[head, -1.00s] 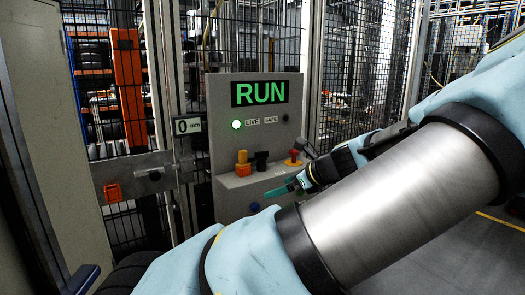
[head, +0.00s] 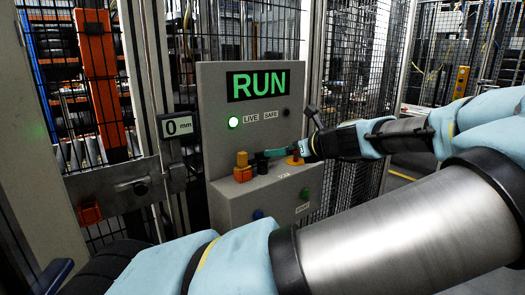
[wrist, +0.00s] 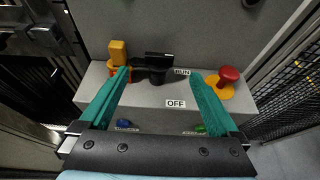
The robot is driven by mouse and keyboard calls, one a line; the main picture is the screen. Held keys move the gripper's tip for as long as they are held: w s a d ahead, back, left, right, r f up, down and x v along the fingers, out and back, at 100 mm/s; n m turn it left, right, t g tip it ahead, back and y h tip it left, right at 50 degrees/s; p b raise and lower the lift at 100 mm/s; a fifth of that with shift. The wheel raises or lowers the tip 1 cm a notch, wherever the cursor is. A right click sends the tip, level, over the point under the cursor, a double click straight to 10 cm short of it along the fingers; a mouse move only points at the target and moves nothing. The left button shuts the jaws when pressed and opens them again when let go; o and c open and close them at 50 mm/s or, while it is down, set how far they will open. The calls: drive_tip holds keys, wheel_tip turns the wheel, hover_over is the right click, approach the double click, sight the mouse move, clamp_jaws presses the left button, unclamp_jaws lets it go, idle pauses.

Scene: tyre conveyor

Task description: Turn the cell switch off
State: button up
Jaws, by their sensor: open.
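The cell switch is a black knob (wrist: 160,66) on the ledge of the grey control box (head: 222,110). In the wrist view it has a RUN label to its right and an OFF label on the near side. My gripper (wrist: 160,80) is open, with one teal finger to each side of the switch and the knob between and just beyond the tips. I cannot tell whether they touch it. In the head view the switch (head: 262,163) is partly hidden by the fingers.
A red mushroom button (wrist: 229,75) on a yellow base stands right of the switch, close to the right finger. An orange and yellow piece (wrist: 118,53) stands left, by the left finger. Blue (wrist: 125,124) and green (wrist: 200,129) buttons sit lower. Mesh fencing (head: 345,70) surrounds the box.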

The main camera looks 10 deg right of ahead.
sight(266, 161)
drive_tip(key=p+x, duration=0.2)
drive_tip(key=x, duration=0.7)
drive_tip(key=shift+c, duration=0.2)
drive_tip(key=c, duration=1.3)
